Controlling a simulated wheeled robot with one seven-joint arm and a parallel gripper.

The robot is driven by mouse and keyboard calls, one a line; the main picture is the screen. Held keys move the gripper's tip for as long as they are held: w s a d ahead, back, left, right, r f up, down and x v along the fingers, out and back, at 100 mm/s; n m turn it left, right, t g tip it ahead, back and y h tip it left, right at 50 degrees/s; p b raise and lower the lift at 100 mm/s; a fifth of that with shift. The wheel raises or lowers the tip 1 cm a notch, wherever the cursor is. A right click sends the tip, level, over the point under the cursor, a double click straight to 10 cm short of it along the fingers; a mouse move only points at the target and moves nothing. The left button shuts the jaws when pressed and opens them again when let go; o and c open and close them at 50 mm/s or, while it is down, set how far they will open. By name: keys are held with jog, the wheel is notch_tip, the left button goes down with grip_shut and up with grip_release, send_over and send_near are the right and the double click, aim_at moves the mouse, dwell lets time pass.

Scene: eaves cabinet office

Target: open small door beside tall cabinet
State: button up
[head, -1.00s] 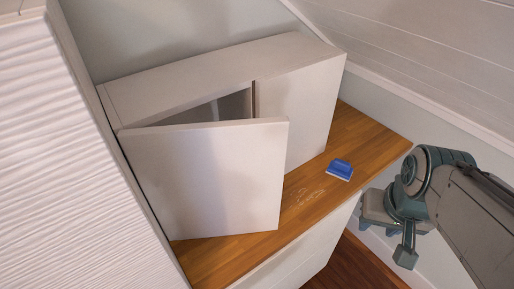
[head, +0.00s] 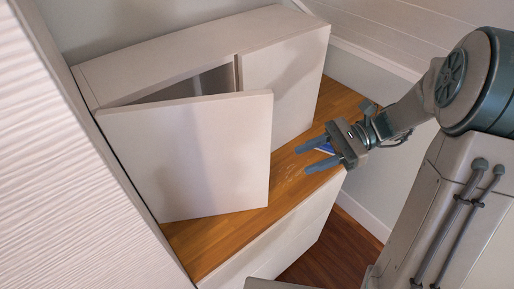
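The small white cabinet (head: 206,48) sits on the wooden counter, beside the tall white ribbed cabinet (head: 72,165) at the left. Its left door (head: 188,155) stands partly open, swung out at its right edge, with a dark gap above it. Its right door (head: 283,88) is shut. My gripper (head: 308,158) is over the counter to the right of the open door, fingers apart and pointing left. It is apart from the door and holds nothing that I can see.
White drawers (head: 285,235) are below the counter. A sloped white wall (head: 400,28) rises at the right. Wooden floor (head: 335,252) shows at the lower right.

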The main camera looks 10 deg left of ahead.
aim_at(247, 153)
jog(key=a+y, duration=0.1)
jog(key=a, duration=0.3)
jog(key=a+m+y+p, duration=0.1)
jog(key=a, duration=0.3)
jog(key=s+a+m+y, duration=0.1)
jog(key=a, duration=0.3)
jog(key=shift+a+r, duration=0.1)
jog(key=shift+a, duration=0.05)
grip_shut()
